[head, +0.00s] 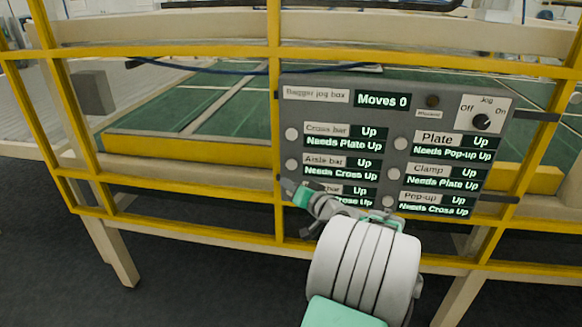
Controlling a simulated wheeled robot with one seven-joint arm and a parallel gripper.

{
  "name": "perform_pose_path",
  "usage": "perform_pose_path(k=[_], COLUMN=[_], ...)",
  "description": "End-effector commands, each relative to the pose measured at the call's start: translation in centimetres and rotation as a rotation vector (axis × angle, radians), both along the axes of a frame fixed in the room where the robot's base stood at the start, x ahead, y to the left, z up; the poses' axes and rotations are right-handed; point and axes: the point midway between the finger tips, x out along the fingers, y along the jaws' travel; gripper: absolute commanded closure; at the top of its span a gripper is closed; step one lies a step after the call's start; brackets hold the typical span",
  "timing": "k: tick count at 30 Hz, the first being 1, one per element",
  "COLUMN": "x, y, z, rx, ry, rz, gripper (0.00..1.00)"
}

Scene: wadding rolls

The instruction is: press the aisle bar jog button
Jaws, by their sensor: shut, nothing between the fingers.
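The grey bagger jog box (335,112) hangs on the yellow frame. The round pale aisle bar button (291,164) is at its left edge, beside the "Aisle bar" label (322,161). Its displays read "Up" and "Needs Cross Up". My gripper (289,186) is shut and empty, with its tips just below that button in the picture, in front of the lower left row. The aisle bar button is uncovered. I cannot tell whether the tips touch the panel.
The cross bar button (292,133) is above. Plate (401,144), clamp (394,174) and pop-up (388,202) buttons are in the right column. The jog knob (481,122) is at upper right. The display reads "Moves 0" (382,101). Yellow rails (180,224) run along the front.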

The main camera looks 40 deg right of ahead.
Motion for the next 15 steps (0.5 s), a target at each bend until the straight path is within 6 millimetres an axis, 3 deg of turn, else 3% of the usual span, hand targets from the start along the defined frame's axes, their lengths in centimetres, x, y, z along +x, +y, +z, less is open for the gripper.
perform_pose_path(k=[9, 15], x=[2.8, 3.6], y=[-3.6, -4.6], z=[-0.4, -0.1], rx=[0.000, 0.000], ry=[0.001, -0.001], rz=[0.001, 0.001], gripper=[1.00, 1.00])
